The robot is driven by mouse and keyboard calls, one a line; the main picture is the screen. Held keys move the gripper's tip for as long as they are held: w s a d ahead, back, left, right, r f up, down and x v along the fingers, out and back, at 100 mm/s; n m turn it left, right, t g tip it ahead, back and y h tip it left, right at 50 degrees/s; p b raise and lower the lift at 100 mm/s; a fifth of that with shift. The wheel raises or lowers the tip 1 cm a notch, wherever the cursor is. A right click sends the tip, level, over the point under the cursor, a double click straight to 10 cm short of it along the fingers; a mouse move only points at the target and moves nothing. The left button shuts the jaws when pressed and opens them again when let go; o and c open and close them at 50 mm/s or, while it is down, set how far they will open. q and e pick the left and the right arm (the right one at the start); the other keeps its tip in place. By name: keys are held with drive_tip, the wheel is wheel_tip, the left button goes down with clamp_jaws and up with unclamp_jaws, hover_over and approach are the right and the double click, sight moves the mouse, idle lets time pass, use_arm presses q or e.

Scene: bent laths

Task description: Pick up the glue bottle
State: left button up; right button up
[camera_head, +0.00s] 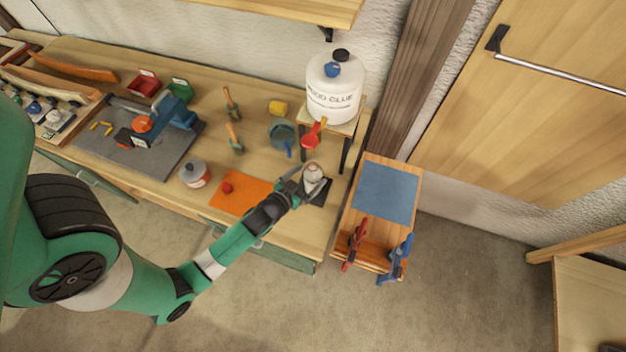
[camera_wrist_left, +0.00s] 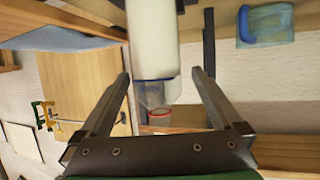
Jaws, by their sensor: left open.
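The glue bottle (camera_head: 313,174) is a small pale bottle near the front right of the workbench, at a dark mat (camera_head: 322,194). In the left wrist view a white bottle (camera_wrist_left: 152,38) with a blue collar and clear cap appears, upside down in the picture, between the fingers. My left gripper (camera_head: 303,183) is open right at the bottle; its fingers (camera_wrist_left: 160,74) stand on either side of it, with visible gaps. I cannot tell whether the fingers reach fully around it. My right gripper is not in view.
A large wood glue jug (camera_head: 333,100) with a red tap (camera_head: 311,137) stands on a small stand just behind. Clamps (camera_head: 356,245) hang on the lower side table.

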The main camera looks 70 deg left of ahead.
use_arm(q)
drive_tip(key=x, duration=0.5)
drive_tip(key=shift+w+b, duration=0.25)
drive_tip(key=shift+b, duration=0.15)
drive_tip(key=shift+c, duration=0.3)
clamp_jaws()
drive_tip(key=shift+r+p, duration=0.3)
drive_tip(key=shift+r, duration=0.15)
wheel_tip(320, 180, up, 3)
drive_tip(key=shift+s+d+p, duration=0.1)
drive_tip(key=shift+d+p, duration=0.05)
drive_tip(key=shift+p, duration=0.5)
drive_tip(key=s+d+r, duration=0.2)
drive_tip(key=r, duration=0.1)
drive_tip(key=s+d+r+p, duration=0.1)
drive_tip(key=r, duration=0.1)
drive_tip(key=shift+d, duration=0.3)
drive_tip(key=s+d+r+b, duration=0.1)
drive_tip(key=s+d+r, duration=0.3)
drive_tip(key=s+d, duration=0.2)
drive_tip(key=shift+d, duration=0.45)
